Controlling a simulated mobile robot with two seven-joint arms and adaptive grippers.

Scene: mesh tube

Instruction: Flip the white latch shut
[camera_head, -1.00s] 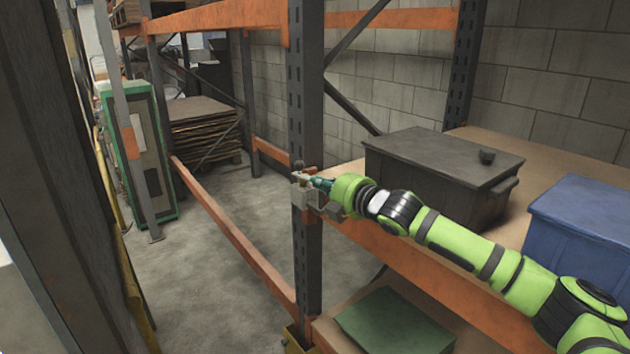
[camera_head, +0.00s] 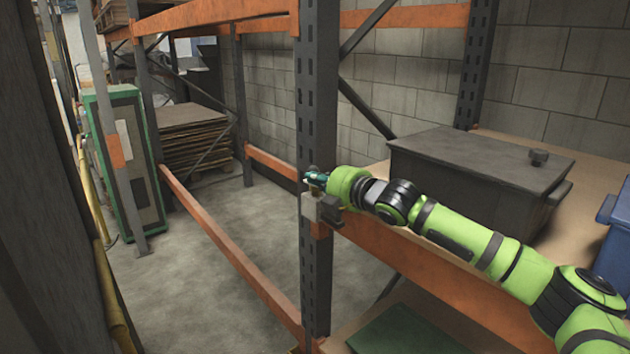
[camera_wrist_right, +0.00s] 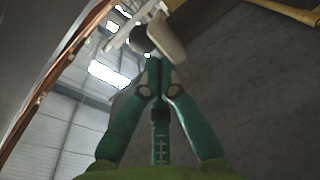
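The pale latch (camera_head: 312,207) is fixed to the dark rack upright at the level of the orange beam. In the right wrist view its whitish parts (camera_wrist_right: 168,38) and a dark round knob (camera_wrist_right: 143,40) show just beyond my fingertips. My right gripper (camera_head: 316,177) is at the upper part of the latch. In the right wrist view its teal fingers (camera_wrist_right: 155,62) are drawn together at the tips, with nothing seen between them. They are very close to the knob; I cannot tell if they touch. The gripper partly hides the latch. My left gripper is not in view.
A dark lidded box (camera_head: 470,175) and a blue bin (camera_head: 615,235) stand on the shelf at right. An orange beam (camera_head: 400,262) runs along the shelf front. A dark post (camera_head: 50,200) stands close at left. The floor (camera_head: 200,280) between is open.

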